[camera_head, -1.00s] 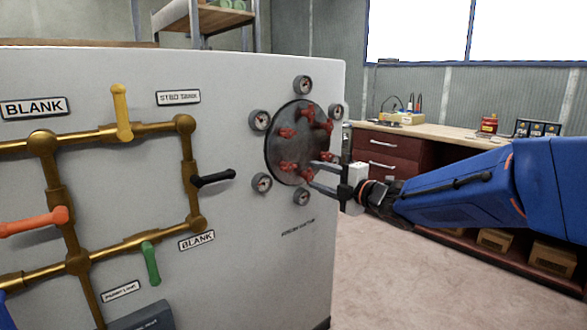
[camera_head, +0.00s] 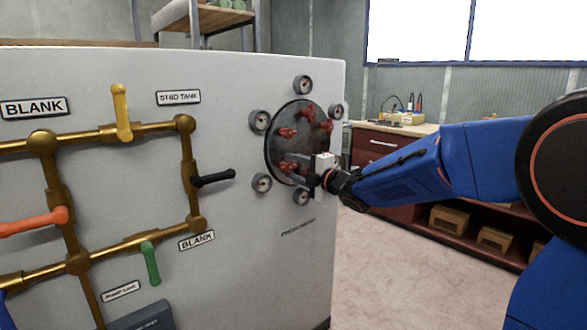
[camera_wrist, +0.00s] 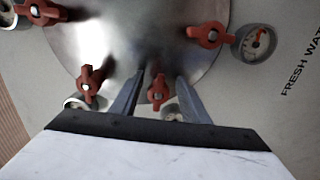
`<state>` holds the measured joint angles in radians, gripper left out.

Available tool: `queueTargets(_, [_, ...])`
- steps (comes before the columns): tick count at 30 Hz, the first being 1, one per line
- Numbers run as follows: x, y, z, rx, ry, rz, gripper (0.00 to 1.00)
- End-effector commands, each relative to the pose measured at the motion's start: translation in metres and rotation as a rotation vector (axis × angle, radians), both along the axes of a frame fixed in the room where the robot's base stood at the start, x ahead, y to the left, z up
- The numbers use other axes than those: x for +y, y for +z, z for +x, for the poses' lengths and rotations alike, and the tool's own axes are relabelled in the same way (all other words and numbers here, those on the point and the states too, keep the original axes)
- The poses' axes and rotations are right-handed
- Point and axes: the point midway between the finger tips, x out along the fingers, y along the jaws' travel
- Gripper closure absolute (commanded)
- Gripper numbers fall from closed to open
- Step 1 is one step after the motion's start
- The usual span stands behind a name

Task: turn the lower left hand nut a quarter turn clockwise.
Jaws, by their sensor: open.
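The lower left nut (camera_head: 287,167) is a red winged hand nut on a dark round metal plate (camera_head: 280,150). In the wrist view this nut (camera_wrist: 158,92) shows between the two fingers, its wings running nearly along them. My gripper (camera_head: 291,166) is at the lower left of the plate, pointing left toward the nut. In the wrist view my gripper (camera_wrist: 160,78) is open, with a finger on each side of the nut and visible gaps. Whether the fingertips reach past the nut is hard to tell. My gripper hides the lower right of the plate in the head view.
Other red nuts (camera_head: 287,133) sit around the plate; one (camera_wrist: 88,82) is close to a finger. Small gauges (camera_head: 262,182) ring the plate. Brass pipes with coloured levers, one black lever (camera_head: 213,179), cover the panel's left. A workbench (camera_head: 400,126) stands behind; open floor lies right.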

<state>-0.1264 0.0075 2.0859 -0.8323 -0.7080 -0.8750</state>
Motion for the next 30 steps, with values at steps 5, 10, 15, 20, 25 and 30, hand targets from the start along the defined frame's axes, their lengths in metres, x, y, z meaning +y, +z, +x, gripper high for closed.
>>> queueTargets(5, [-0.0001,-0.0001,-0.0002,0.000,0.000,0.000,0.78])
queueTargets(10, [-0.0002,-0.0002,-0.0002,0.000,0.000,0.000,0.97])
queueTargets(15, [-0.0002,-0.0006,-0.0004,0.008,0.000,0.009,0.97])
queueTargets(20, [-0.0002,-0.0015,-0.0004,0.037,0.000,0.050,0.97])
queueTargets(25, [0.0000,-0.0033,-0.0006,0.100,0.000,0.135,0.97])
queueTargets(30, [0.0005,-0.0056,-0.0010,0.187,0.000,0.255,0.97])
